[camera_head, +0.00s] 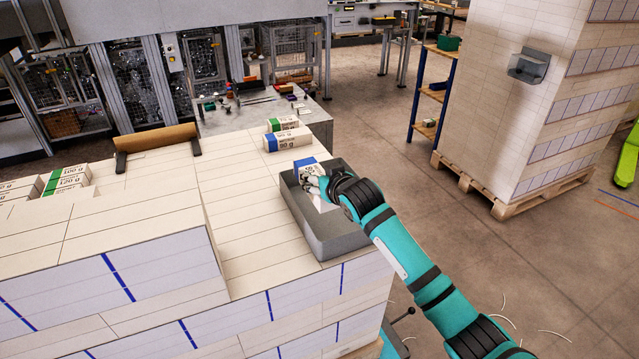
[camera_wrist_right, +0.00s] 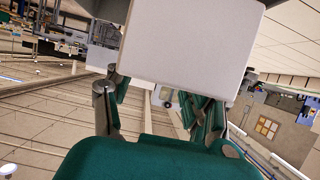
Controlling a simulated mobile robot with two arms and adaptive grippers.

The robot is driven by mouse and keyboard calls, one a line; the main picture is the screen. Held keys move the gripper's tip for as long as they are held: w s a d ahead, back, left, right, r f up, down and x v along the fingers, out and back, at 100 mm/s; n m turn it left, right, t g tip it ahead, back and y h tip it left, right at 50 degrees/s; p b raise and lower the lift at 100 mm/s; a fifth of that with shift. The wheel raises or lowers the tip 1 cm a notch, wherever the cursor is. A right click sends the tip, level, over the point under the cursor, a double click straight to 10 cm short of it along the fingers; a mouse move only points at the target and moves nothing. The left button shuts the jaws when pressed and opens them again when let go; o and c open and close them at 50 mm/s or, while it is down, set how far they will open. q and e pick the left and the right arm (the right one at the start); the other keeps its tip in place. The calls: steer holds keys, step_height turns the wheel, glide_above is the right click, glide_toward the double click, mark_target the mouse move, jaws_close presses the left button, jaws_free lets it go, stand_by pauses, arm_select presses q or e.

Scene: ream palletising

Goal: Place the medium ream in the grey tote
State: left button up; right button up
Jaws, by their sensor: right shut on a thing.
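The grey tote (camera_head: 326,239) sits on the right edge of the stacked paper in the head view. My right gripper (camera_head: 318,188) is over the far part of the tote, shut on a white ream with a blue band (camera_head: 306,166). In the right wrist view the blank white face of the ream (camera_wrist_right: 188,48) stands out beyond the gripper's fingers (camera_wrist_right: 160,105). The arm hides part of the tote, and I cannot tell whether the ream touches its floor. My left gripper is not in view.
Behind the tote lie a blue-banded ream (camera_head: 288,139) and a green-banded ream (camera_head: 282,124). More reams (camera_head: 66,178) lie at the left. A brown roll (camera_head: 155,139) lies on the stack. A tall wrapped pallet (camera_head: 510,110) stands at the right, with open floor before it.

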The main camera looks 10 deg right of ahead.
step_height(320, 180, down, 2)
steer(key=shift+f+p, duration=0.15)
steer(key=shift+p, duration=0.35)
steer(key=shift+w+f, duration=0.1)
steer(key=shift+f, duration=1)
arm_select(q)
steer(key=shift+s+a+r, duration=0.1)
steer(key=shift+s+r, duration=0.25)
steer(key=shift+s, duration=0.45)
arm_select(e)
steer(key=o, duration=1.5)
steer(key=shift+f, duration=0.1)
